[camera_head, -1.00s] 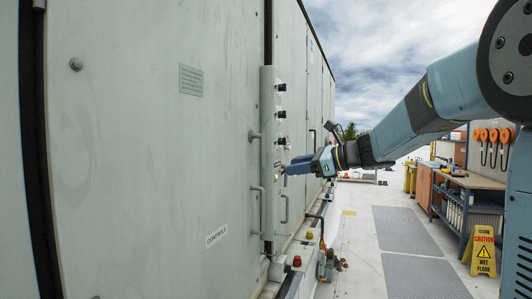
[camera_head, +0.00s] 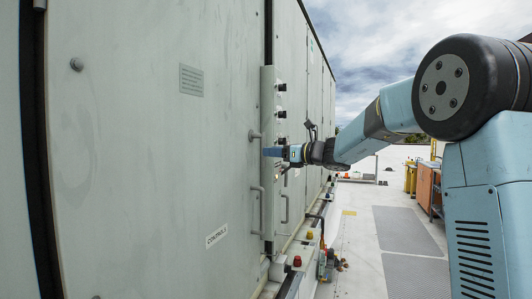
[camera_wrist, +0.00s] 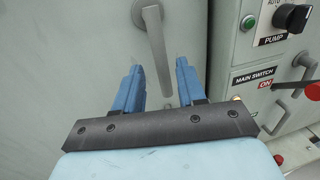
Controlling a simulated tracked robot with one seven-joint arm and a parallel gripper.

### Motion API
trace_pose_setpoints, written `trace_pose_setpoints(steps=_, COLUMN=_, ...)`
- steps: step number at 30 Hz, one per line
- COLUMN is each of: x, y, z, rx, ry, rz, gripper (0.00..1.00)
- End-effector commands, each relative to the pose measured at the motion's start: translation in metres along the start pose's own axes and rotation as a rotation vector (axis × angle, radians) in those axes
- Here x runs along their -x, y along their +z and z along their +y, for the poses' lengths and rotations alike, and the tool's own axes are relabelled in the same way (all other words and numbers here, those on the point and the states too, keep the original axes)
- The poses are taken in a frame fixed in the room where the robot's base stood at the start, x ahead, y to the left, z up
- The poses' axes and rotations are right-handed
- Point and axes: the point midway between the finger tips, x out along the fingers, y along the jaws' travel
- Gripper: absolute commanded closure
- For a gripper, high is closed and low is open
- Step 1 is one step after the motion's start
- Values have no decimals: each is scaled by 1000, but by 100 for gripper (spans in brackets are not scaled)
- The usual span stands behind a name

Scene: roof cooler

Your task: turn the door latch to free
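The door latch (camera_wrist: 157,45) is a grey lever in the wrist view. It hangs down from its pivot, leaning slightly, with its lower end toward the right. My gripper (camera_wrist: 158,66) is open, with one blue finger on each side of the lever and visible gaps to it. I cannot tell how deep the fingers reach along it. In the head view, my gripper (camera_head: 270,152) is close to the cabinet face, beside the latch (camera_head: 254,136) near the door's right edge.
A control panel to the right carries a black pump switch (camera_wrist: 292,18) and a red main switch knob (camera_wrist: 314,90). A grab handle (camera_head: 259,208) stands out below the latch on the door. A walkway (camera_head: 408,230) runs along the cabinets; a bench (camera_head: 425,188) is partly hidden behind my arm.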

Motion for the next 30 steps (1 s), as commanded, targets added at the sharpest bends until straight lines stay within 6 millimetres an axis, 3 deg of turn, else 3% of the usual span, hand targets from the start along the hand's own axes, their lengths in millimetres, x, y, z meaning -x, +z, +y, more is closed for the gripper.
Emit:
trace_pose_setpoints(steps=3, x=-19, y=0, z=0, rx=-1, ry=1, rz=0, gripper=60)
trace_pose_setpoints(steps=9, x=-39, y=0, z=0, rx=0, ry=0, rz=0, gripper=60)
trace_pose_setpoints(steps=21, x=-44, y=0, z=-1, rx=0, ry=-1, rz=0, gripper=60)
trace_pose_setpoints(steps=30, x=-44, y=0, z=-1, rx=1, ry=-1, rz=0, gripper=88)
